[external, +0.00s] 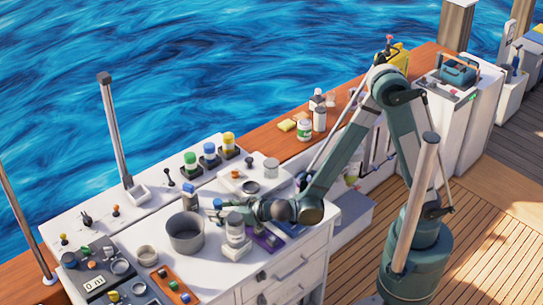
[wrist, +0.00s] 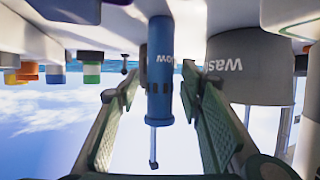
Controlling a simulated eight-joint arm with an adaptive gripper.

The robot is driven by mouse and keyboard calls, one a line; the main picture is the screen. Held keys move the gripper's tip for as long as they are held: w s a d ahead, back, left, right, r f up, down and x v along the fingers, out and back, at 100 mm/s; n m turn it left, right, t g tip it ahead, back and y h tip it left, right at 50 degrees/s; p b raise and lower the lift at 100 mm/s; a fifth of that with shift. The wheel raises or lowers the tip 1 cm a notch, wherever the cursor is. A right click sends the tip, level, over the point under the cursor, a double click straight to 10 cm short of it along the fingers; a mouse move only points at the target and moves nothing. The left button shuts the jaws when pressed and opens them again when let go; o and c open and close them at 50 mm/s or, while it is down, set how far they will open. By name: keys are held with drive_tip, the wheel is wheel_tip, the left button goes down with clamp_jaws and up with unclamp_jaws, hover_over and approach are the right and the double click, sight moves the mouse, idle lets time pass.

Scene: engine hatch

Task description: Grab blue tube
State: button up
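The blue tube (wrist: 160,65) is in the middle of the wrist view, which shows the scene upside down. In the external view my gripper (external: 222,207) reaches left, low over the worktop. I cannot tell how deep the tube is between the fingers.
A grey pot marked "Wash" (wrist: 248,70) stands close beside the tube; it also shows in the external view (external: 186,240). A white jar (external: 236,230) stands near my gripper. Several colour-capped bottles (external: 210,153) stand behind. A control panel (external: 95,275) is at front left.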

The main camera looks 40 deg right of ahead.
drive_tip(key=shift+c, duration=0.5)
drive_tip(key=c, duration=1)
drive_tip(key=shift+c, duration=0.2)
drive_tip(key=shift+r+p, duration=1.25)
drive_tip(key=shift+r, duration=3.75)
